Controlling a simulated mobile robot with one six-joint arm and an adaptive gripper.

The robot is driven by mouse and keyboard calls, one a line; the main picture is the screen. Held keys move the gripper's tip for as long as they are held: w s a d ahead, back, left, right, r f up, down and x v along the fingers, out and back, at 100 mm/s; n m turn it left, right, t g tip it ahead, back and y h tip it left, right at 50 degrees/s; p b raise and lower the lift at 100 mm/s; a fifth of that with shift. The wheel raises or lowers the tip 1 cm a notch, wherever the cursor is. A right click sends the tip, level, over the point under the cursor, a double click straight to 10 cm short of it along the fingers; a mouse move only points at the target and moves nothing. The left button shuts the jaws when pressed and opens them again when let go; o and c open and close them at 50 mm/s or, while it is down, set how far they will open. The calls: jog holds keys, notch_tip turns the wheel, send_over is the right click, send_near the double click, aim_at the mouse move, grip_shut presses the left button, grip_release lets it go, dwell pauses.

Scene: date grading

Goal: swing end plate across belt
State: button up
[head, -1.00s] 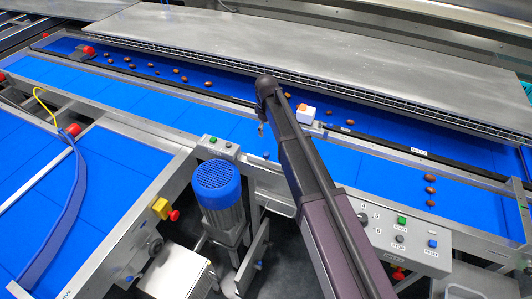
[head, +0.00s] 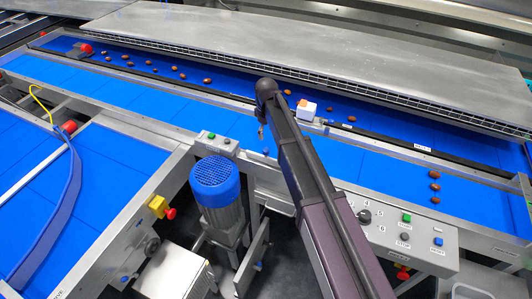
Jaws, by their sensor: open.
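The main belt (head: 150,106) is blue and runs from upper left to lower right, with a second blue lane (head: 230,84) behind it. A curved blue strip (head: 58,215) stands on edge on the left cross belt (head: 105,165). I cannot tell whether this strip is the end plate; no plate is clearly marked as such. My arm reaches up from the bottom, its far joint above the main belt. Small parts show beside the arm below that joint, but my gripper's fingers cannot be made out behind it.
Several brown dates (head: 182,76) lie on the rear lane, and three (head: 434,187) lie at the right of the main belt. A blue-capped motor (head: 216,185), a control panel (head: 402,228) and a white box with an orange button (head: 306,109) stand near my arm. A grey cover (head: 330,52) overhangs the rear lane.

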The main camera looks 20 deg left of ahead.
aim_at(266, 150)
jog(key=shift+f+b, duration=4.5)
jog(key=shift+f, duration=0.3)
grip_shut()
